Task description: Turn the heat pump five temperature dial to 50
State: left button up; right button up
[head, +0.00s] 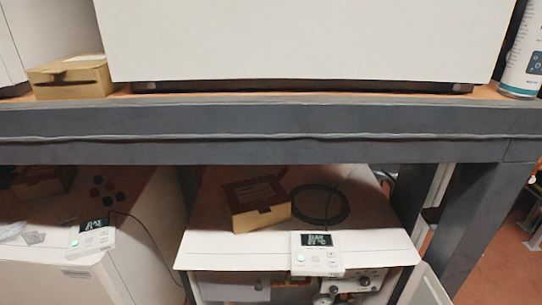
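A white unit (376,243) stands under the shelf in the middle. A white controller (316,262) with a dark display (318,240) lies at its front edge; the display shows DAY and a small °C reading I cannot read surely. Below it, the open front shows piping and small round dark knobs (364,283), partly cut off by the frame's bottom. A second white unit (50,276) at the lower left carries a similar controller (91,240). No number five label is legible, so I cannot tell which unit is heat pump five. Neither gripper is in view.
A grey shelf beam (270,122) crosses the view above the units, with a leg (480,215) at right. A large white box (300,40), a cardboard box (72,78) and a can (522,55) stand on it. Another cardboard box (257,203) and a cable coil (342,207) lie below.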

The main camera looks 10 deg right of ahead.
aim_at(365, 281)
jog(key=z, duration=1.15)
